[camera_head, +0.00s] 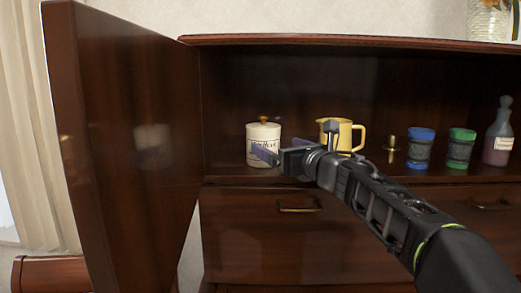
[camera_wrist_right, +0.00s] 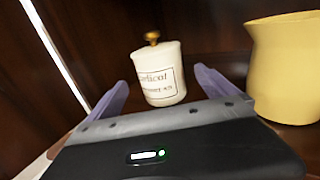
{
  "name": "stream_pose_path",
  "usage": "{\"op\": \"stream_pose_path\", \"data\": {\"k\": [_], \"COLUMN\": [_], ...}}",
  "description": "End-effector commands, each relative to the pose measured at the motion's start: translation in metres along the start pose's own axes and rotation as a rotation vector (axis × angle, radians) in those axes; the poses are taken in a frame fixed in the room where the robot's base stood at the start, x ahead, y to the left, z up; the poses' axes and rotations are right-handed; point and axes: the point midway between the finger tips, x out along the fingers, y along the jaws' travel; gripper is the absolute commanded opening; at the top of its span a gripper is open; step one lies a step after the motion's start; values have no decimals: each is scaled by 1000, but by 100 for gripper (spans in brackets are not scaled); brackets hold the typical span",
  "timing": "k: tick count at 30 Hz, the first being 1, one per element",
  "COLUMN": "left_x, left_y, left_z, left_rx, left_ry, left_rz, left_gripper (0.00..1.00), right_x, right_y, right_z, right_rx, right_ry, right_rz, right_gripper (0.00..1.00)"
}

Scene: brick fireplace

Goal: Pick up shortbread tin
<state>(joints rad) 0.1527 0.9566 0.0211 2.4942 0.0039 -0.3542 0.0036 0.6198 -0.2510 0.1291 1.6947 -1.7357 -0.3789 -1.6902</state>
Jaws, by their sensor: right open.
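The white shortbread tin (camera_head: 263,146), with a dark-lettered label and a gold-coloured knob on its lid, stands upright on the cabinet shelf at the left. In the right wrist view the tin (camera_wrist_right: 161,77) shows between and just beyond the two purple fingers. My right gripper (camera_head: 277,147) is open and reaches in from the right at the front of the tin. One finger overlaps the tin's lower part in the head view. I cannot tell whether the fingers touch it. My left gripper is not in view.
A yellow pitcher (camera_head: 345,133) stands close right of the tin. Further right are a brass piece (camera_head: 391,146), a blue-lidded jar (camera_head: 420,150), a green-lidded jar (camera_head: 460,149) and a bottle (camera_head: 498,134). An open cabinet door (camera_head: 130,150) stands at the left.

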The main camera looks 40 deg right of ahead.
Motion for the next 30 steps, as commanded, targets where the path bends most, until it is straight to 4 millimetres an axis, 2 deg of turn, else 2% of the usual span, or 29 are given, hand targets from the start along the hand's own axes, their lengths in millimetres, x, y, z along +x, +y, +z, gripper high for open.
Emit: {"op": "stream_pose_path", "data": {"k": [4,10,21,30], "left_x": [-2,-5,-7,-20], "left_y": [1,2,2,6], "left_z": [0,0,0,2], "left_rx": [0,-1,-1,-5], "left_ry": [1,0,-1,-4], "left_rz": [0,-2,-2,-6], "left_gripper": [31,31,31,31], "right_x": [6,25,30,70], "right_y": [0,0,0,0], "right_z": [0,1,0,3], "right_rx": [1,2,1,2], "right_ry": [2,0,2,2], "right_rz": [1,2,1,1], "right_gripper": [96,96,96,96]}}
